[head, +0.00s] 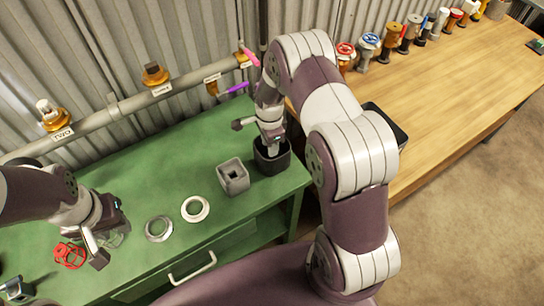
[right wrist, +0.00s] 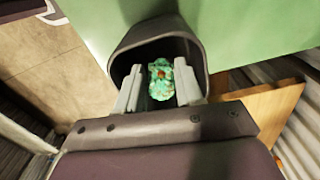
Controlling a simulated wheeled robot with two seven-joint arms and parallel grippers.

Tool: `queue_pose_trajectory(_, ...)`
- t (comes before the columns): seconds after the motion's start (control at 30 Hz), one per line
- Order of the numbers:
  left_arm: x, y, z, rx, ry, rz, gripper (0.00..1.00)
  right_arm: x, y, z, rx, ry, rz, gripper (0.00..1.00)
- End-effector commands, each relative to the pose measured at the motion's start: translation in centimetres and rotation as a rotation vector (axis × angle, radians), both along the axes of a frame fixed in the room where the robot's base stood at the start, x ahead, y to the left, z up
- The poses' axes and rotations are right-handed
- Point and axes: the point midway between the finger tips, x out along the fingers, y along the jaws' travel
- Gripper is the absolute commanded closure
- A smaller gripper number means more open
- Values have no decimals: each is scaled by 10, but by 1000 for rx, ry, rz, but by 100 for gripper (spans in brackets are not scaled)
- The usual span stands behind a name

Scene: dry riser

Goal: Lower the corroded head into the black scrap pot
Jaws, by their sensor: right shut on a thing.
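The black scrap pot (head: 272,162) stands on the green bench near its right end. My right gripper (head: 270,148) points down into the pot's mouth. In the right wrist view the gripper (right wrist: 159,88) is shut on the corroded head (right wrist: 160,78), a lumpy green piece with a reddish spot. The head shows inside the outline of the pot's rim (right wrist: 139,30); whether it touches the bottom cannot be told. In the head view the corroded head is hidden. My left gripper (head: 100,250) is low over the bench at the left, beside a red cage-like piece (head: 69,255); its jaws are unclear.
A grey square holder (head: 233,177) stands just left of the pot. Two flat rings (head: 195,208) lie on the bench. A pipe (head: 135,102) with brass outlets runs along the corrugated wall behind. A wooden table (head: 440,100) at the right carries several valves and fittings.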

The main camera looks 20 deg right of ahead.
Motion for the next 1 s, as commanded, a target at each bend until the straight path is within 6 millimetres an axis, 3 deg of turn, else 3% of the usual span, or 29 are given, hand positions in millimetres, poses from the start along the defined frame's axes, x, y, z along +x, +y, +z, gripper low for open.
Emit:
queue_pose_trajectory(0.7,0,0,0,0,0,0,63,0,0,0,0,0,0,100)
queue_pose_trajectory(0.73,0,0,0,0,0,0,63,0,0,0,0,0,0,57)
queue_pose_trajectory(0.8,0,0,0,0,0,0,63,0,0,0,0,0,0,37)
queue_pose_trajectory(1.0,0,0,0,0,0,0,63,0,0,0,0,0,0,37)
